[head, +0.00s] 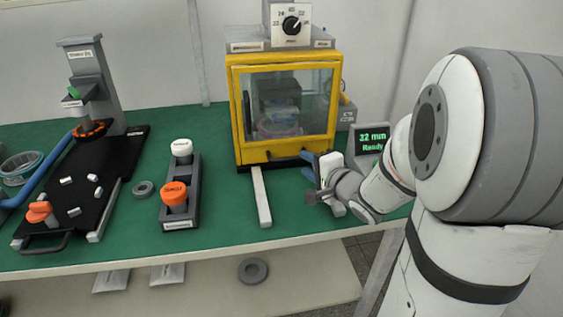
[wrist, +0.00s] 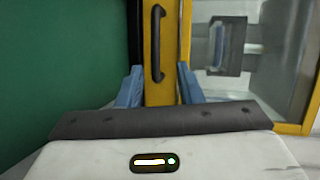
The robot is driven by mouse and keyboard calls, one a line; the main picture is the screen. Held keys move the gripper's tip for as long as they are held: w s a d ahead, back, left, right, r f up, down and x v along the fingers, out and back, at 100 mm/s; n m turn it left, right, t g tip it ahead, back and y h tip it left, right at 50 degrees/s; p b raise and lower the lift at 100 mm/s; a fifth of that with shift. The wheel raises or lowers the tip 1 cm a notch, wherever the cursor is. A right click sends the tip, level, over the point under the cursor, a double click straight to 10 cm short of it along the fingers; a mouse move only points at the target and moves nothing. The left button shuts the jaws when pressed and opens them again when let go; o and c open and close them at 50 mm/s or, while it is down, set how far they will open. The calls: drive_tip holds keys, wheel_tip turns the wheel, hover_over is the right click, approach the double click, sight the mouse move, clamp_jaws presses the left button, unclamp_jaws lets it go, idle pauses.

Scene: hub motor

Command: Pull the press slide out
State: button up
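The yellow press cabinet (head: 237,135) stands at the back of the green table, with a clear window. A yellow bar (wrist: 159,88) with a dark handle (wrist: 157,44) shows in the wrist view; it looks like the press's lower front bar, seen turned on its side. My gripper (head: 303,165) is at the lower right front of the press. Its blue fingers (wrist: 158,82) are apart, on either side of the bar in the picture, with the handle beyond their tips. They hold nothing. Contact with the bar cannot be told. The press slide's inner part is partly hidden.
Two pale rails stick out in front of the press, the left one (head: 262,197) in full view. A holder (head: 169,210) with white and orange knobs stands left. A black fixture board (head: 84,185) lies further left. A small display (head: 373,142) reads "32 mm Ready".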

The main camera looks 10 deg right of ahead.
sight(291, 159)
drive_tip(key=shift+a+f+y, duration=0.25)
drive_tip(key=shift+f+y, duration=0.25)
drive_tip(key=shift+f, duration=0.05)
drive_tip(key=shift+w+a+f+b, duration=0.1)
drive_tip(key=shift+w+a+b, duration=0.1)
drive_tip(key=shift+w+b, duration=0.15)
drive_tip(key=b+x, duration=0.1)
drive_tip(key=x, duration=0.5)
drive_tip(key=shift+w+a+b, duration=0.2)
drive_tip(key=shift+w+b, duration=0.2)
drive_tip(key=shift+c, duration=0.2)
clamp_jaws()
